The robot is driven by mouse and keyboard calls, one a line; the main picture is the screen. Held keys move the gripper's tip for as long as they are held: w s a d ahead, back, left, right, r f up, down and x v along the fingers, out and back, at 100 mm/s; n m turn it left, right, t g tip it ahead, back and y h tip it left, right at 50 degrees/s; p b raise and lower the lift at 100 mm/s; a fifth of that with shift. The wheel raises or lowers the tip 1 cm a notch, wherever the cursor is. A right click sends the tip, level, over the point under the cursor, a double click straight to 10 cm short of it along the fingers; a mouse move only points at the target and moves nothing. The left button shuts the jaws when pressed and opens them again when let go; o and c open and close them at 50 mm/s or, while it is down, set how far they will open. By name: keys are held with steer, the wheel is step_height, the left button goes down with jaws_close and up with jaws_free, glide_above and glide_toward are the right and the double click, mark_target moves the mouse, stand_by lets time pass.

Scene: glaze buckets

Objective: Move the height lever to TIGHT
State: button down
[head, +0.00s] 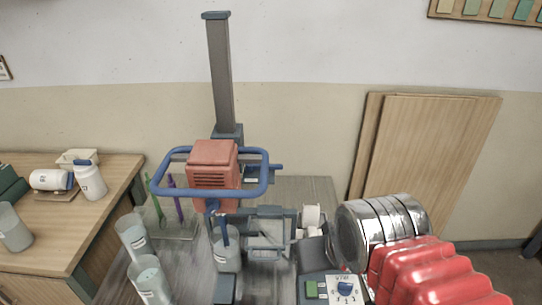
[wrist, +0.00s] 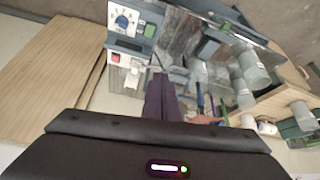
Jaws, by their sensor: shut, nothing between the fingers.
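A grey column (head: 221,75) stands behind the bench and carries a salmon motor head (head: 213,165) with a blue guard rail around it. A short blue lever (head: 277,167) sticks out to the right of the carriage on the column; it looks like the height lever. Its TIGHT marking cannot be read. My gripper (wrist: 159,80) is shut and empty in the wrist view, its dark fingers together. I cannot make out the lever in the wrist view. In the head view my arm is at the lower right, below and right of the lever, apart from it.
A control box with a blue dial (head: 345,288) and green button sits at the front of the bench. A clear bucket (head: 227,253) stands under the head, with more buckets (head: 133,233) to the left. Wooden boards (head: 440,150) lean on the wall at right.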

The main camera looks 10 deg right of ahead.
steer(key=shift+r, duration=0.1)
steer(key=w+r+m, duration=0.1)
steer(key=w+r, duration=0.3)
steer(key=w, duration=0.6)
steer(key=w+r, duration=0.5)
steer(key=w, duration=0.6)
steer(key=w+f+g, duration=0.1)
steer(key=w+f, duration=0.1)
steer(key=w, duration=0.9)
steer(key=w+f+m, duration=0.1)
steer(key=w+f, duration=0.2)
steer(key=w, duration=0.8)
steer(key=shift+w+a+f+g+h, duration=0.15)
steer(key=shift+a+f+g+h, duration=0.15)
steer(key=shift+a+g+h, duration=0.1)
steer(key=shift+s+f, duration=0.2)
steer(key=shift+f, duration=2.2)
steer(key=shift+s+f, duration=0.15)
steer(key=shift+f, duration=2.2)
